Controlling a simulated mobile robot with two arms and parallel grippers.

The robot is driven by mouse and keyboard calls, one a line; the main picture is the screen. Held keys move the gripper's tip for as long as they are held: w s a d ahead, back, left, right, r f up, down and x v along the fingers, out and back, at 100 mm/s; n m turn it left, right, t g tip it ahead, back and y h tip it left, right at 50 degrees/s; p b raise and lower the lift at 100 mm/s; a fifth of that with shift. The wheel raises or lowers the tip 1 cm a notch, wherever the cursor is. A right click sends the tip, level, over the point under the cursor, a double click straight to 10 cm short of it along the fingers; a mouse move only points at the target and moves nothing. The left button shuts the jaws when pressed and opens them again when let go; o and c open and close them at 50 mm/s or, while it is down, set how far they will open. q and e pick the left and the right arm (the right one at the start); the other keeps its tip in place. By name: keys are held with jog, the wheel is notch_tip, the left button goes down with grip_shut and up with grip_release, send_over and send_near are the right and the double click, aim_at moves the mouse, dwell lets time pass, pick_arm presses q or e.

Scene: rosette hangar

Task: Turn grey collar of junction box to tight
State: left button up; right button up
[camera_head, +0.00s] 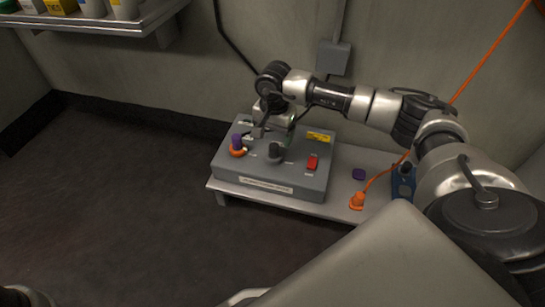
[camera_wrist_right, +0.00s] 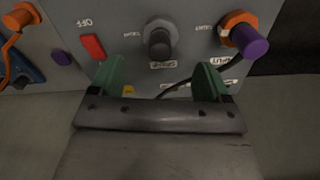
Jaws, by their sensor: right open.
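The grey junction box (camera_head: 270,184) sits on a low shelf against the wall. Its dark grey collar (camera_head: 275,151) stands up near the middle of the top face; it also shows in the right wrist view (camera_wrist_right: 159,42), with small white labels around it. My right gripper (camera_head: 274,128) is over the back part of the box, behind the collar. In the right wrist view its green fingertips (camera_wrist_right: 160,82) are spread apart with nothing between them, and the collar stands beyond them, apart from both.
On the box are a purple plug in an orange collar (camera_head: 237,147), a red switch (camera_head: 312,162) and a yellow label (camera_head: 319,137). To the right lie a purple cap (camera_head: 358,174), an orange plug (camera_head: 357,201) with its cable and a blue device (camera_head: 403,181). Floor at left is clear.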

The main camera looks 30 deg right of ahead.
aim_at(274, 145)
notch_tip(274, 145, down, 8)
jog(key=b, duration=0.4)
jog(key=shift+r, duration=0.1)
jog(key=shift+r, duration=0.1)
jog(key=c, duration=0.9)
jog(key=shift+c, duration=0.2)
